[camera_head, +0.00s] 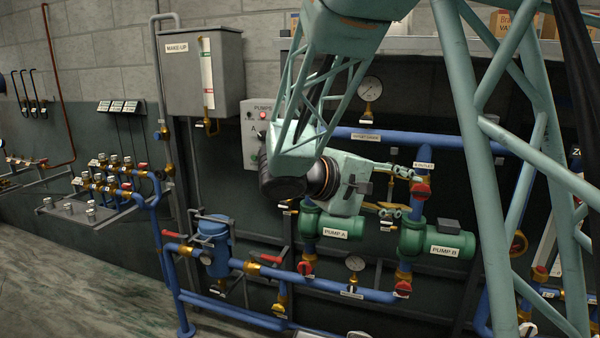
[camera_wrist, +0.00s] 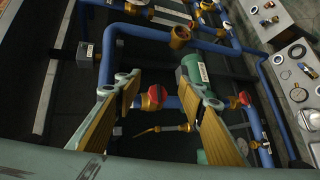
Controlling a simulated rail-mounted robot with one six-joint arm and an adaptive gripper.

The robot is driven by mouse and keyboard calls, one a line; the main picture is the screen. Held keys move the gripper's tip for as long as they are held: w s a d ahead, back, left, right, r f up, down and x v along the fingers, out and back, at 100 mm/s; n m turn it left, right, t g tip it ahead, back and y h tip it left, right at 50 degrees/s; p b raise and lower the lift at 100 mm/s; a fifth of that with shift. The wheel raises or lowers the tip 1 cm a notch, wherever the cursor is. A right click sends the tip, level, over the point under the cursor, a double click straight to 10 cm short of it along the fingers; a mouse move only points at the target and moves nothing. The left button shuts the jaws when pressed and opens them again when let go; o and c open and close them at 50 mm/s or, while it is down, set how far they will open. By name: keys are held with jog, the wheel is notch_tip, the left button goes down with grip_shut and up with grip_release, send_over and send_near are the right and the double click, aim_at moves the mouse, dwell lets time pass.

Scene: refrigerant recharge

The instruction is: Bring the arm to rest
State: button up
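My arm reaches down from the top in the head view. My gripper (camera_head: 409,191) points right, its two fingers apart, beside the red valve handle (camera_head: 421,191) on the blue pipe above PUMP B. In the wrist view my gripper (camera_wrist: 165,88) is open and nothing is held between the fingers. A red valve knob (camera_wrist: 157,93) shows in the gap between them, beyond the fingertips. I cannot tell the exact distance, or whether a finger touches the valve.
Green PUMP A (camera_head: 332,226) and PUMP B (camera_head: 436,240) lie below my gripper. A blue header pipe (camera_head: 375,136) and a gauge (camera_head: 370,89) are above. The grey MAKE-UP box (camera_head: 190,85) is on the wall at left. Open floor (camera_head: 80,290) shows at lower left.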

jog(key=s+d+m+g+y, duration=0.2)
jog(key=s+d, duration=0.2)
jog(key=s, duration=0.8)
jog(key=s+d+m+g+y, duration=0.2)
jog(key=s+d+g+y, duration=0.1)
jog(key=s, duration=0.9)
jog(key=s+a+m+t+y, duration=0.1)
jog(key=s+a+y, duration=0.3)
jog(key=s, duration=0.5)
jog(key=s+a+f+t+y, duration=0.1)
jog(key=s+a+t+y, duration=0.1)
jog(key=s+a, duration=0.4)
jog(key=shift+s+a+m+y, duration=0.4)
jog(key=shift+s+y, duration=0.5)
jog(key=shift+s, duration=0.6)
